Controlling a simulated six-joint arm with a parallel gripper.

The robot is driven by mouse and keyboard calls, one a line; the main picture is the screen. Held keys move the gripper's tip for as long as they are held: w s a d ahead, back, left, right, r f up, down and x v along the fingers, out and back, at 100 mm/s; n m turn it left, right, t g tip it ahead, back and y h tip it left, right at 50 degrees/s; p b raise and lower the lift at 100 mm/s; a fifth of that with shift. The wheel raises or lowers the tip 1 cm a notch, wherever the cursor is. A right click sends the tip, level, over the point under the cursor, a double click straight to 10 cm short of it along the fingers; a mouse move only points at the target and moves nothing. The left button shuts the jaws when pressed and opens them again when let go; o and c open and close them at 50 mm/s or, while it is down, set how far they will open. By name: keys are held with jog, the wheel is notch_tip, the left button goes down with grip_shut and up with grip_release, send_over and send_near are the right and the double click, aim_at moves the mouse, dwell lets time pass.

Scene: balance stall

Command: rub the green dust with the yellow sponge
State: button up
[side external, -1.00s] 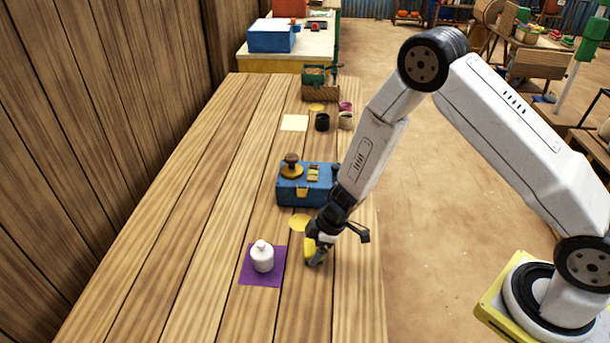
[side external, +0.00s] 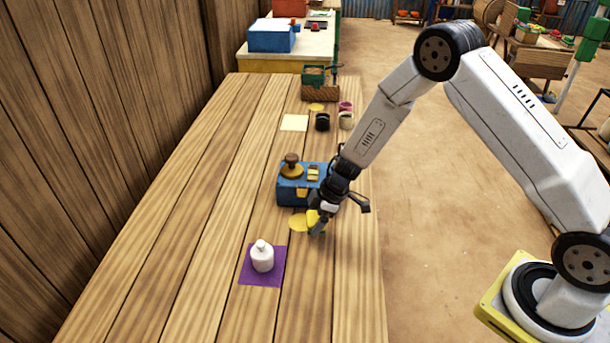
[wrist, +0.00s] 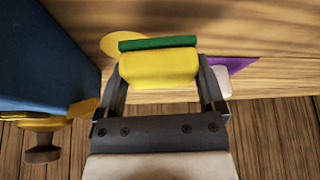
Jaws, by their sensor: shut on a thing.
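My gripper (side external: 319,224) is shut on the yellow sponge (side external: 312,217), just above or at the table top near the front of the blue box; I cannot tell if it touches the wood. In the wrist view the sponge (wrist: 158,68) sits between the two fingers, with a green layer along its far edge. The fingers (wrist: 160,82) grip its two ends. I can make out no green dust in either view.
A yellow disc (side external: 297,223) lies on the table beside the sponge. The blue box (side external: 290,196) with a brown knob stands just behind it. The table's left side is clear.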

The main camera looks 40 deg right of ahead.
jog(key=shift+r, duration=2.6)
